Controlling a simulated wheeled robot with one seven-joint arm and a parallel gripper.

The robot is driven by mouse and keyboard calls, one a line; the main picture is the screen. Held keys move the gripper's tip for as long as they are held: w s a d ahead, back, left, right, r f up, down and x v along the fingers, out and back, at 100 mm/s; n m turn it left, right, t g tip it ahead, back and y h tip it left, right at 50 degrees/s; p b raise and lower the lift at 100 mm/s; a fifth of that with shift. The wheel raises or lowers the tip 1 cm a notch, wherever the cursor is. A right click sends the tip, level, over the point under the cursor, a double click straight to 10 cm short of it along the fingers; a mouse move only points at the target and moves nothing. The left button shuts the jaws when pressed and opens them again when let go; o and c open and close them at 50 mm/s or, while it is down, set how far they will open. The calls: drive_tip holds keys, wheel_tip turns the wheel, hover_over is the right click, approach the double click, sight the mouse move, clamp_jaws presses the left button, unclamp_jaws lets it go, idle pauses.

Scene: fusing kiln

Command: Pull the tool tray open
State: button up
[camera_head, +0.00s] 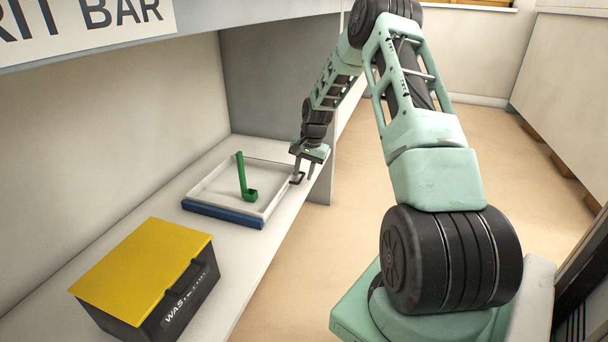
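The tool tray (222,214) is a shallow white tray with a blue side facing me. It lies on the pale shelf, and a green scoop (249,192) with an upright handle stands in it. A small dark handle (299,180) sticks out from the tray's right side. My gripper (305,174) points down at this handle. Its two fingers look apart, with the left one at the handle and the right one out over the shelf edge. I cannot tell whether a finger touches the handle.
A dark waste box (172,302) with a yellow lid (147,268) stands on the shelf nearer to me. A grey upright panel (280,85) closes the shelf's far end. An overhang with a sign (85,22) runs above. The floor (500,165) to the right is clear.

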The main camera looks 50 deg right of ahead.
clamp_jaws()
drive_tip(key=s+d+p, duration=0.3)
drive_tip(key=s+p, duration=0.2)
drive_tip(key=s, duration=0.4)
drive_tip(key=s+d+p, duration=0.4)
drive_tip(key=s+p, duration=0.1)
drive_tip(key=s, duration=0.3)
drive_tip(key=shift+s+d, duration=0.2)
drive_tip(key=shift+s, duration=0.15)
unclamp_jaws()
